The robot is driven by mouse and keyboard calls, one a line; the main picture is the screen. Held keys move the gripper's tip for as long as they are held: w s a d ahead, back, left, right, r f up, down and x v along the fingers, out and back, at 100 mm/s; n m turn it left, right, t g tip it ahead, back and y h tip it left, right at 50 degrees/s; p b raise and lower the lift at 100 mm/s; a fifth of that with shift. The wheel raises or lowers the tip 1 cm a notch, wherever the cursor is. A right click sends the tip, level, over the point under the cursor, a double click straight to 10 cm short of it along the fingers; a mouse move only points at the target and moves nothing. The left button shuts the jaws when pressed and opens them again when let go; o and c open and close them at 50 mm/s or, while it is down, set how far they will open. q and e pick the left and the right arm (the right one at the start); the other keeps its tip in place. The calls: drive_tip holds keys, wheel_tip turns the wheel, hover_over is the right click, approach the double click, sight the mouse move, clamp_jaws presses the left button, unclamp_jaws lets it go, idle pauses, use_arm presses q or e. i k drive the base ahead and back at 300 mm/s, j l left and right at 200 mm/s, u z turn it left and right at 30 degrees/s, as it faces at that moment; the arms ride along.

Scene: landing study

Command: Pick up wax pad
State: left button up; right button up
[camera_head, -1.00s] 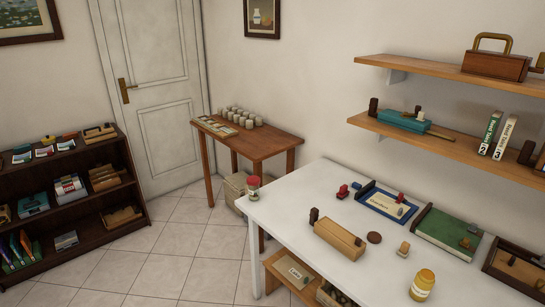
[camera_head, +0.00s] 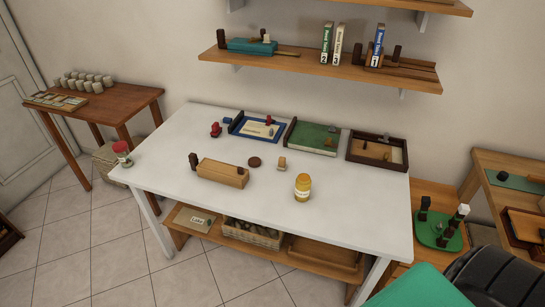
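No thing in view is plainly marked as the wax pad. A small flat dark brown disc (camera_head: 254,162) lies on the white table (camera_head: 150,182), and I cannot tell whether it is the wax pad. Left of it is a wooden block with a dark knob (camera_head: 222,173). Right of it is a small tan stamp-like piece (camera_head: 282,163). A blue-framed tray (camera_head: 236,125), a green board (camera_head: 308,137) and a dark wooden tray (camera_head: 374,160) line the table's back. Neither of my grippers is in view.
A yellow jar (camera_head: 303,187) stands near the table's front, and a red-lidded jar (camera_head: 122,154) at its left corner. Wall shelves (camera_head: 320,69) hang above. A side table (camera_head: 118,107) is at left. A teal surface and a dark rounded shape cut into the lower right corner.

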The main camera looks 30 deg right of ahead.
sight(282, 165)
drive_tip(key=z, duration=1.2)
drive_tip(key=l, duration=0.2)
drive_tip(key=i, duration=0.05)
